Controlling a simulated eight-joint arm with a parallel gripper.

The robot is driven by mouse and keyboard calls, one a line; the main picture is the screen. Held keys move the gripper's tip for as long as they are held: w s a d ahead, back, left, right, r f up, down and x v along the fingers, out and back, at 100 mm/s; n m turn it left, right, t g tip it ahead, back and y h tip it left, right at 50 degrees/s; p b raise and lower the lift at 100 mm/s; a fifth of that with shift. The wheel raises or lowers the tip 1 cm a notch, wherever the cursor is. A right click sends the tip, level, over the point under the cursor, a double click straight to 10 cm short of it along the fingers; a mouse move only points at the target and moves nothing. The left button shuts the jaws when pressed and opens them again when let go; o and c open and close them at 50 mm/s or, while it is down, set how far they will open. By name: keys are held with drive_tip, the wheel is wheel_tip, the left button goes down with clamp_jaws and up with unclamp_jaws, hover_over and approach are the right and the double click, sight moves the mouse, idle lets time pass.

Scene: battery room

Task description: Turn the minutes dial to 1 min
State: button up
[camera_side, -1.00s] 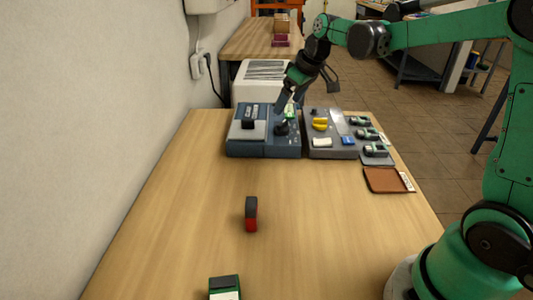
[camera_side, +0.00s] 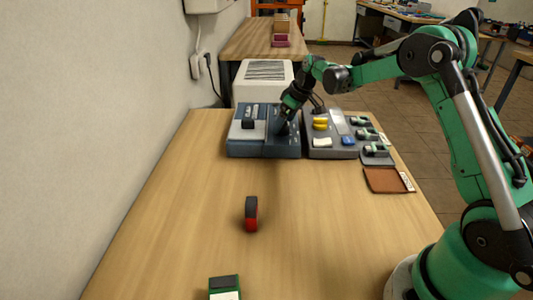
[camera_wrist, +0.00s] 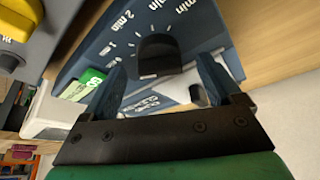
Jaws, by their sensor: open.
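The minutes dial is a black knob (camera_wrist: 160,55) on a dark blue-grey panel (camera_wrist: 205,30) with white tick marks and "min" labels, one reading "2 min". In the wrist view my gripper (camera_wrist: 160,75) is open, its two blue-grey fingers on either side of the knob's near end; I cannot tell whether they touch it. In the side view my gripper (camera_side: 281,128) points down at the right part of the blue-grey device (camera_side: 255,153) and hides the dial there. The knob's exact pointing is hard to tell.
A grey tray (camera_side: 318,153) with yellow, white and blue items and several green-and-black pieces adjoins the device on the right. A brown pad (camera_side: 385,180) lies in front of it.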

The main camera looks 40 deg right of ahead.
clamp_jaws()
drive_tip(key=shift+m, duration=0.3)
drive_tip(key=shift+a+m+h, duration=0.1)
drive_tip(key=shift+m+h, duration=0.45)
drive_tip(key=shift+m, duration=0.7)
drive_tip(key=shift+a+m+h, duration=0.1)
drive_tip(key=shift+m+h, duration=0.45)
drive_tip(key=shift+m, duration=0.7)
unclamp_jaws()
